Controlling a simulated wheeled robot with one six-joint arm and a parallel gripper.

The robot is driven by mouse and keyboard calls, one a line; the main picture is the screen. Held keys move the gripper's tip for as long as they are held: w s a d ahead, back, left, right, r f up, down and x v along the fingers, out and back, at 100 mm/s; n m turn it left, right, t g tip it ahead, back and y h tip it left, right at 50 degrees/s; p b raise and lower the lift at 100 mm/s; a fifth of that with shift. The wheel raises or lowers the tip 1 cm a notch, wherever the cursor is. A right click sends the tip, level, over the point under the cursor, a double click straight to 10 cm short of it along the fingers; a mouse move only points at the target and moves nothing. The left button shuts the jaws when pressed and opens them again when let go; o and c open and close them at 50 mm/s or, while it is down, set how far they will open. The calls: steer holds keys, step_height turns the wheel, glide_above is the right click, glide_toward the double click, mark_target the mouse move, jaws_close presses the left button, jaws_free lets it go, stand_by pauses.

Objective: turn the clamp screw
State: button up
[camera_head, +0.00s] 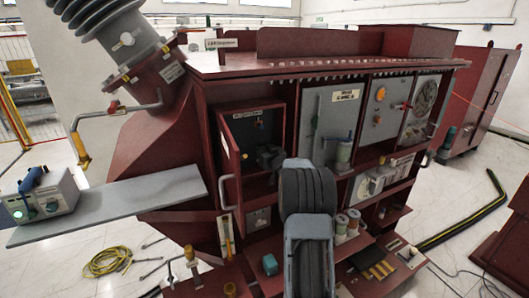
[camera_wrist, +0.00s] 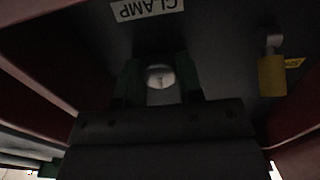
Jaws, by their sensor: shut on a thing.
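The clamp screw (camera_wrist: 159,75) shows in the wrist view as a round, pale metal head. It sits in the dark back of a red-walled box, below a white label (camera_wrist: 147,9) reading CLAMP, seen upside down. My gripper (camera_wrist: 160,84) has one dark green finger on each side of the screw head and is shut on it. In the head view, my arm reaches toward the open compartment (camera_head: 235,125) at the left of the red cabinet. The screw cannot be made out there.
Red side walls enclose the box. The compartment's open door and a grey panel (camera_head: 333,120) flank my arm. Cans (camera_head: 347,222) stand on a shelf right of it.

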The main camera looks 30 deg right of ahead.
steer(key=shift+f, duration=0.1)
steer(key=n+b, duration=0.2)
steer(key=b, duration=0.1)
steer(key=shift+f, duration=0.15)
steer(key=n+b, duration=0.6)
steer(key=shift+a+n, duration=0.1)
steer(key=shift+n, duration=0.3)
steer(key=n+b, duration=0.2)
steer(key=n, duration=0.1)
steer(key=shift+n+b, duration=0.3)
steer(key=shift+b, duration=0.05)
steer(key=n+b, duration=0.4)
steer(key=n, duration=0.2)
steer(key=n+b, duration=0.2)
steer(key=n, duration=0.4)
steer(key=shift+b, duration=0.4)
steer(key=shift+n, duration=0.4)
